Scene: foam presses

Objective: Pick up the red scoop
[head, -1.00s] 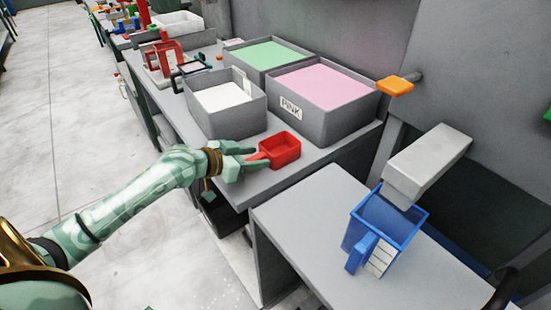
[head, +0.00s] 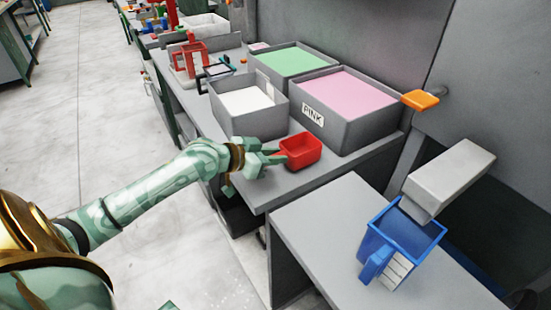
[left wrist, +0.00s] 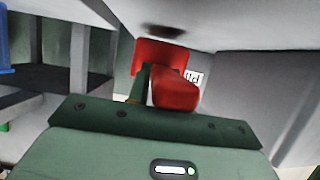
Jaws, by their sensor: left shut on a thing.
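The red scoop (head: 301,150) is a small open box with a handle, at the front edge of the grey counter before the bins. My left gripper (head: 274,158) is shut on its handle, reaching in from the left. The handle is mostly hidden by the fingers in the head view. In the left wrist view the red scoop (left wrist: 172,88) shows just beyond the gripper's dark green palm. I cannot tell whether the scoop touches the counter or is slightly above it. My right gripper is not in view.
Behind the scoop stand grey bins of white (head: 246,100), green (head: 297,59) and pink (head: 347,92) material, the last labelled PINK. A blue container (head: 398,246) stands on a lower grey table under a grey block. Red presses (head: 190,60) stand farther back.

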